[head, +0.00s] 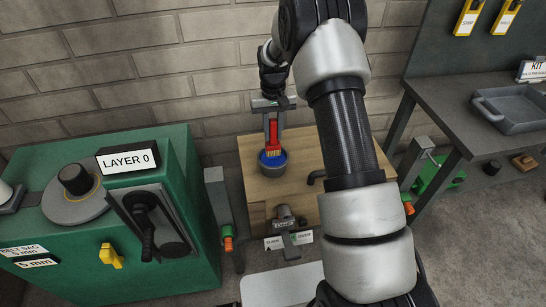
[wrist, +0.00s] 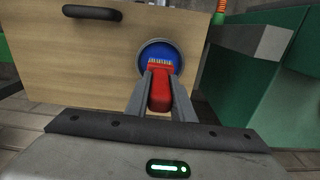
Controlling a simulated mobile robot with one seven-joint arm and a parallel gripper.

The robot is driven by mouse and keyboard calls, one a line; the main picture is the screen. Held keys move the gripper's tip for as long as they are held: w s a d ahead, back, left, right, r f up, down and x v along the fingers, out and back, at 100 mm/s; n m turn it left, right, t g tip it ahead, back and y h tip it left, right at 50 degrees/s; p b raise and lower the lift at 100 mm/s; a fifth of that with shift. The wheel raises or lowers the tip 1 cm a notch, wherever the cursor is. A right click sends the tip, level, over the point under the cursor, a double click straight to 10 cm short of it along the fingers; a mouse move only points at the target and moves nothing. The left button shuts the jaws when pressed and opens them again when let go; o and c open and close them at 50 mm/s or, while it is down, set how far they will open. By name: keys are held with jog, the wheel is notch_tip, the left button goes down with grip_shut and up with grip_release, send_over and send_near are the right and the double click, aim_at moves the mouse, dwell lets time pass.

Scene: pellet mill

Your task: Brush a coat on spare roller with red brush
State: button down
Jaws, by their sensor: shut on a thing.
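My gripper (head: 273,140) points down over the wooden cabinet and is shut on the red brush (head: 272,134). In the wrist view the red brush (wrist: 160,88) sits between the two fingers, with its pale bristles outward. The bristles are over or in a round tub (head: 272,170) with blue contents; I cannot tell whether they touch the blue. The tub also shows in the wrist view (wrist: 143,49). A small grey cylindrical part (head: 285,216) at the cabinet's front, above small labels, may be the spare roller; I cannot tell for sure.
The wooden cabinet (head: 308,147) has a dark handle. A green machine (head: 95,270) with a "LAYER 0" sign (head: 128,158) stands at left. At right, a dark bench (head: 448,97) holds a grey tray (head: 510,106). A green-footed stand (head: 424,178) is below it.

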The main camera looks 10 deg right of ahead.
aim_at(273, 121)
jog(key=shift+r+p, duration=1.25)
jog(key=shift+r, duration=1.2)
jog(key=shift+s+r, duration=0.25)
jog(key=shift+s, duration=0.05)
jog(key=s+r+p, duration=0.1)
jog(key=s+r, duration=0.3)
jog(key=s, duration=1.2)
jog(key=shift+r+p, duration=0.15)
jog(key=shift+p, duration=0.25)
